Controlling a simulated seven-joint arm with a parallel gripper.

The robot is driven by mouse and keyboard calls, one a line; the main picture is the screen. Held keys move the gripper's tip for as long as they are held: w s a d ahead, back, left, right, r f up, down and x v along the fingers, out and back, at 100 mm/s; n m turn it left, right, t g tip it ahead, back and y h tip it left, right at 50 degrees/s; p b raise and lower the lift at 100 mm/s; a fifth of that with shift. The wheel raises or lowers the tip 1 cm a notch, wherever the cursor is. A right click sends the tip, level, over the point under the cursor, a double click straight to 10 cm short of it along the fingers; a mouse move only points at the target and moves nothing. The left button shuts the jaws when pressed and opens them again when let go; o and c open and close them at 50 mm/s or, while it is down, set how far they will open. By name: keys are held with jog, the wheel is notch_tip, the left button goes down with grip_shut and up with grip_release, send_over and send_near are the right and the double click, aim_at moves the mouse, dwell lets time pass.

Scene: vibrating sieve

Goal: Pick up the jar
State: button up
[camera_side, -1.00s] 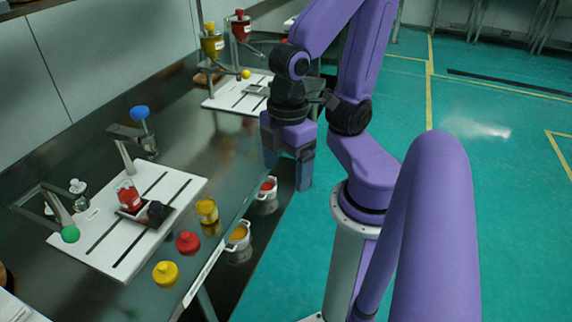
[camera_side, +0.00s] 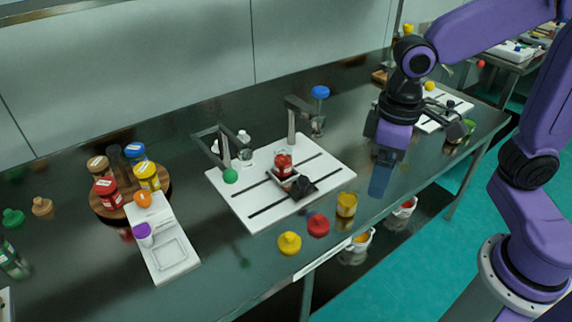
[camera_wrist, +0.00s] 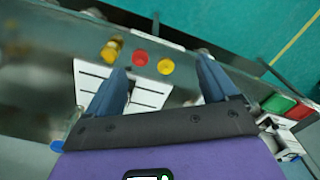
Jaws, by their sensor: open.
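A small open-looking jar with yellow contents (camera_side: 346,205) stands on the dark table, right of the white sieve board (camera_side: 240,212). In the wrist view the yellow jar (camera_wrist: 111,51) lies beyond the left finger. A red jar (camera_side: 283,164) stands on the sieve board beside a black part (camera_side: 302,187). Which jar is meant cannot be told. My gripper (camera_side: 385,170) hangs above the table, right of and apart from the yellow jar. In the wrist view my gripper (camera_wrist: 163,78) is open, with nothing held between its fingers.
A red lid (camera_side: 318,225) and a yellow lid (camera_side: 289,243) sit near the front edge. White pots (camera_side: 358,242) are lower, beside that edge. A blue-topped metal stand (camera_side: 320,93) rises behind the board. A wooden turntable (camera_side: 112,212) carries several jars at left.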

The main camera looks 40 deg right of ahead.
jog(key=w+a+m, duration=0.4)
jog(key=w+m, duration=0.3)
jog(key=w, duration=0.6)
jog(key=m, duration=1.7)
send_over(283, 158)
jog(key=w+d, duration=0.1)
jog(key=w, duration=0.2)
notch_tip(283, 158, down, 8)
jog(key=shift+s+d+f, duration=0.1)
jog(key=shift+s+f, duration=0.05)
jog(key=shift+f, duration=2.75)
jog(key=shift+s+d+f, duration=0.1)
jog(key=shift+s+f, duration=0.05)
jog(key=shift+f, duration=2.7)
jog(key=shift+s+d+f, duration=0.1)
jog(key=shift+s+f, duration=0.05)
jog(key=shift+f, duration=2.75)
jog(key=c, duration=1.2)
jog(key=shift+r, duration=0.15)
